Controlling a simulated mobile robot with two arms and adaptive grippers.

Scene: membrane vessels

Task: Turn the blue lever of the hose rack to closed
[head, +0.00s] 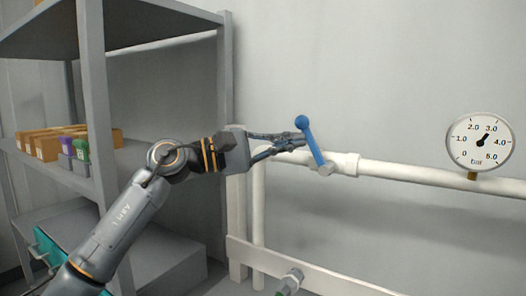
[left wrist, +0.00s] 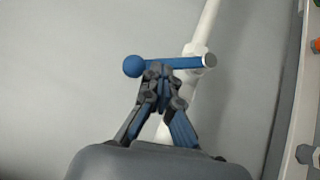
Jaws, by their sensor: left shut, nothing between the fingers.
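The blue lever (head: 312,142) with a round ball end sits on the white horizontal pipe of the hose rack. In the head view it leans up and to the left from its grey pivot at the pipe. My left gripper (head: 302,141) is shut and empty, with its fingertips at the lever, near the ball end. In the left wrist view the lever (left wrist: 180,63) lies across just beyond the shut fingertips (left wrist: 162,70), ball to the left, pivot to the right. I cannot tell whether they touch. My right gripper is not in view.
A round pressure gauge (head: 480,142) stands on the white pipe (head: 430,174) at the right. A grey shelf (head: 96,100) with cardboard boxes (head: 45,147) and small purple and green containers is at the left. A lower valve fitting (head: 290,281) shows below the pipe.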

